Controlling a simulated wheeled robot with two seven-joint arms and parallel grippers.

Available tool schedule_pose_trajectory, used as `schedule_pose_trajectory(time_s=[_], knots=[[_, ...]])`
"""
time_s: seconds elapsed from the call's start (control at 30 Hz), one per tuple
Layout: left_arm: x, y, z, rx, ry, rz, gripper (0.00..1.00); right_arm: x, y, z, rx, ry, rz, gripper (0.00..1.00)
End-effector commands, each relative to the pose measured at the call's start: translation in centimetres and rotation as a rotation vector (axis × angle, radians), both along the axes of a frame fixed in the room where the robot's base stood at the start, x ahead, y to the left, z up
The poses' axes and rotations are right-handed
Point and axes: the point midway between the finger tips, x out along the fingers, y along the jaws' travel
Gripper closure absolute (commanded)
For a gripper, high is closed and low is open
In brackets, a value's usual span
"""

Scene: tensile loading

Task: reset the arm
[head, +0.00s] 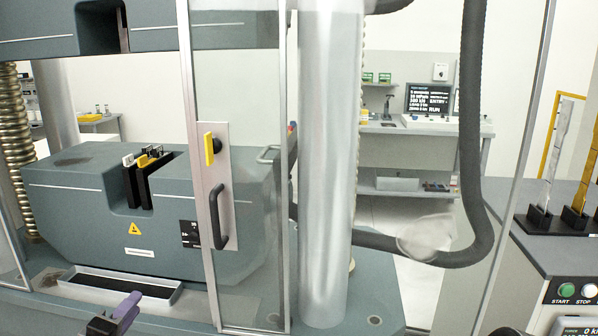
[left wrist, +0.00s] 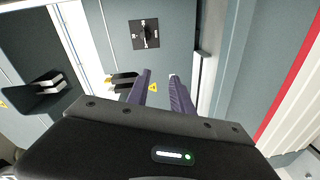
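My left gripper (head: 132,302) shows at the bottom left of the head view, in front of the tray on the grey testing machine (head: 100,225). In the left wrist view its two purple fingers (left wrist: 160,76) stand apart with a gap between them. I see nothing held in that gap.
A clear door (head: 222,120) with a black handle stands right of the machine's dark jaws (head: 143,180). Upright specimens (head: 547,175) stand in a rack above the START button (head: 565,290) at far right.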

Motion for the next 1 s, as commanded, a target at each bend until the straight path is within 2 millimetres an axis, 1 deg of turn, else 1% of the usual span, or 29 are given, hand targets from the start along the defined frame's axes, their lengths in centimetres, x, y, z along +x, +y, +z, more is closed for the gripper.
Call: schedule_pose_trajectory(time_s=[0.07, 0.13, 0.17, 0.23, 0.27, 0.3, 0.33, 0.37, 0.4, 0.43, 0.47, 0.5, 0.57, 0.6, 0.67, 0.7, 0.77, 0.8, 0.9, 1.0], knots=[[-0.2, 0.5, -1.4, 0.075, 0.037, 0.021, 0.73, 0.0, 0.0, 0.0, 0.0, 0.0, 0.0, 0.64], [-0.5, 0.9, -3.3, 0.148, 0.087, 0.034, 0.73, 0.0, 0.0, 0.0, 0.0, 0.0, 0.0, 0.64], [-0.6, 0.8, -4.5, 0.178, 0.117, 0.035, 0.73, 0.0, 0.0, 0.0, 0.0, 0.0, 0.0, 0.64], [-1.1, 0.3, -7.6, 0.254, 0.192, 0.026, 0.73, 0.0, 0.0, 0.0, 0.0, 0.0, 0.0, 0.64], [-1.4, -0.2, -9.2, 0.289, 0.234, 0.014, 0.73, 0.0, 0.0, 0.0, 0.0, 0.0, 0.0, 0.64], [-1.9, -1.0, -11.6, 0.334, 0.293, -0.01, 0.73, 0.0, 0.0, 0.0, 0.0, 0.0, 0.0, 0.64], [-2.4, -1.9, -13.6, 0.368, 0.34, -0.035, 0.73, 0.0, 0.0, 0.0, 0.0, 0.0, 0.0, 0.64], [-3.0, -2.9, -15.6, 0.401, 0.389, -0.066, 0.73, 0.0, 0.0, 0.0, 0.0, 0.0, 0.0, 0.64], [-4.0, -4.5, -18.3, 0.442, 0.454, -0.117, 0.73, 0.0, 0.0, 0.0, 0.0, 0.0, 0.0, 0.64], [-5.0, -5.7, -20.3, 0.47, 0.503, -0.16, 0.73, 0.0, 0.0, 0.0, 0.0, 0.0, 0.0, 0.64], [-5.9, -7.1, -22.2, 0.494, 0.549, -0.207, 0.73, 0.0, 0.0, 0.0, 0.0, 0.0, 0.0, 0.64], [-7.4, -9.0, -24.6, 0.524, 0.606, -0.271, 0.73, 0.0, 0.0, 0.0, 0.0, 0.0, 0.0, 0.64], [-9.9, -11.9, -27.9, 0.558, 0.686, -0.378, 0.73, 0.0, 0.0, 0.0, 0.0, 0.0, 0.0, 0.64], [-11.7, -13.9, -29.9, 0.576, 0.732, -0.45, 0.73, 0.0, 0.0, 0.0, 0.0, 0.0, 0.0, 0.64], [-14.9, -16.9, -32.5, 0.594, 0.802, -0.563, 0.73, 0.0, 0.0, 0.0, 0.0, 0.0, 0.0, 0.64], [-17.0, -18.7, -34.1, 0.6, 0.844, -0.634, 0.73, 0.0, 0.0, 0.0, 0.0, 0.0, 0.0, 0.64], [-20.3, -21.3, -35.9, 0.6, 0.902, -0.73, 0.73, 0.0, 0.0, 0.0, 0.0, 0.0, 0.0, 0.64], [-22.3, -22.8, -36.9, 0.592, 0.939, -0.784, 0.73, 0.0, 0.0, 0.0, 0.0, 0.0, 0.0, 0.64], [-26.6, -25.7, -38.7, 0.569, 1.012, -0.88, 0.73, 0.0, 0.0, 0.0, 0.0, 0.0, 0.0, 0.64], [-29.3, -27.7, -39.6, 0.573, 1.037, -0.955, 0.73, 0.0, 0.0, 0.0, 0.0, 0.0, 0.0, 0.64]])
